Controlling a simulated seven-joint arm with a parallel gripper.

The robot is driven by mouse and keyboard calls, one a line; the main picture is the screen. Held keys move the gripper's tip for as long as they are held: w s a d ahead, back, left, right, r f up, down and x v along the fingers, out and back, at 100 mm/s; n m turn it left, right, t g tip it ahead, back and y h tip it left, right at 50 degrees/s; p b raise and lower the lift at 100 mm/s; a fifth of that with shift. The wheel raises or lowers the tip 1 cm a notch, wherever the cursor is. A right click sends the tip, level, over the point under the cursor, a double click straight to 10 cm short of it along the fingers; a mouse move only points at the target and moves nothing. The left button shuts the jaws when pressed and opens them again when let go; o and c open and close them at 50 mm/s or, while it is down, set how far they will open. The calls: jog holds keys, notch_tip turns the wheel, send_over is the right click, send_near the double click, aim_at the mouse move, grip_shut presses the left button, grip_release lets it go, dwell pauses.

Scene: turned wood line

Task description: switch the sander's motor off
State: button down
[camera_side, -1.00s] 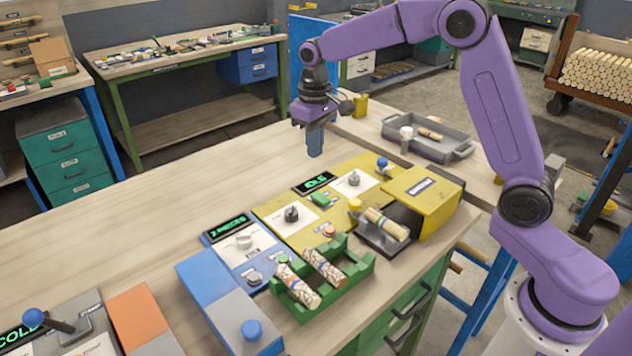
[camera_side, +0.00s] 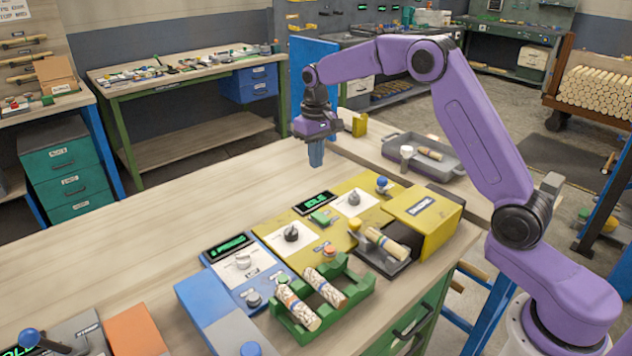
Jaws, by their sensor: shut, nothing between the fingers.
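A yellow machine, which I take for the sander, has a control panel (camera_side: 375,210) and a boxy housing (camera_side: 425,212); its label is too small to read. The panel carries a green-lit display (camera_side: 314,203) that seems to read IDLE, a green button (camera_side: 320,217), a black knob (camera_side: 291,233), a grey knob (camera_side: 354,199), a blue-topped control (camera_side: 382,184) and an orange-red button (camera_side: 329,251). A turned piece (camera_side: 386,242) lies on the dark bed before the housing. My gripper (camera_side: 316,160) is shut and empty, above the bench behind the panel, touching nothing.
A green rack (camera_side: 352,288) holding two patterned pieces stands in front of the panel. A blue panel (camera_side: 240,270) with its own display adjoins it on the left. A grey tray (camera_side: 455,172) sits behind on the right. The bench top (camera_side: 190,215) at left is clear.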

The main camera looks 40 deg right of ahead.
aim_at(316, 210)
notch_tip(316, 210, down, 13)
jog(key=shift+f, duration=0.2)
dwell(0.3)
jog(key=shift+w+f, duration=0.1)
jog(key=shift+f, duration=0.1)
dwell(0.3)
jog(key=shift+r, duration=0.1)
jog(key=shift+r, duration=0.7)
notch_tip(316, 210, up, 14)
jog(key=w, duration=0.2)
jog(key=shift+w, duration=0.2)
